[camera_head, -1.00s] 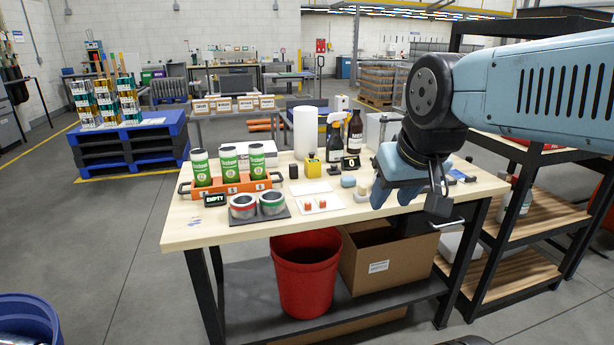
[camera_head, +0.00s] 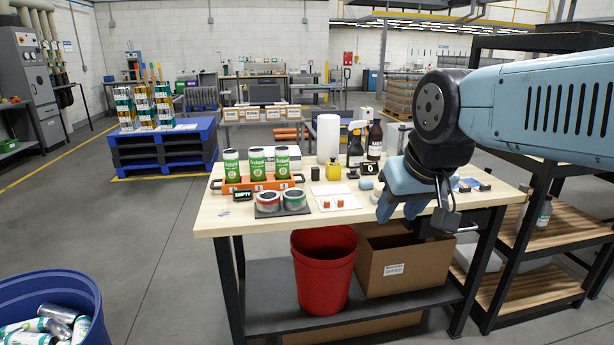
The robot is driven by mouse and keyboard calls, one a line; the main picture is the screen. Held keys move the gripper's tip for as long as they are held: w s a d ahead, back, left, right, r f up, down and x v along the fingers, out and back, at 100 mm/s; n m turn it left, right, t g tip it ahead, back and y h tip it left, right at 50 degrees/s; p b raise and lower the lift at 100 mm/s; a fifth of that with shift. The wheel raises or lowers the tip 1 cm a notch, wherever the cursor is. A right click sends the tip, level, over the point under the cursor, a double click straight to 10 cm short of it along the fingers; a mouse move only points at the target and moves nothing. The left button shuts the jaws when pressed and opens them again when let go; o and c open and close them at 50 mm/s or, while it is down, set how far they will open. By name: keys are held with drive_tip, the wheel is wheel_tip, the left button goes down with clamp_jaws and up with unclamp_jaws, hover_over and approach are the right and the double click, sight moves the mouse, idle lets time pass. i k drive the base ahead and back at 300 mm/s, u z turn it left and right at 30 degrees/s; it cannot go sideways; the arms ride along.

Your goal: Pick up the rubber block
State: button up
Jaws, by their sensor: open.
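A small blue-grey rounded block (camera_head: 366,184) lies on the wooden workbench (camera_head: 225,222), left of my gripper. Two small orange-red blocks (camera_head: 333,203) lie on a white sheet (camera_head: 350,202) in front of it. I cannot tell for certain which is the rubber block. My gripper (camera_head: 397,212) is open, its blue fingers pointing down over the right part of the bench. No block shows between the fingers. The gripper and wrist hide part of the bench top behind them.
An orange can tray (camera_head: 263,186) holds green cans. Two round tins (camera_head: 280,201), a yellow bottle (camera_head: 333,170), a spray bottle (camera_head: 355,145) and a white roll (camera_head: 328,138) crowd the bench. A shelf rack (camera_head: 535,285) stands right; a blue bin (camera_head: 45,290) stands left.

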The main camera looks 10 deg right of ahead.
sight(315, 171)
drive_tip(key=u, duration=0.05)
drive_tip(key=i, duration=1.05)
drive_tip(key=u, duration=2.55)
drive_tip(key=k, duration=0.3)
drive_tip(key=z, duration=0.05)
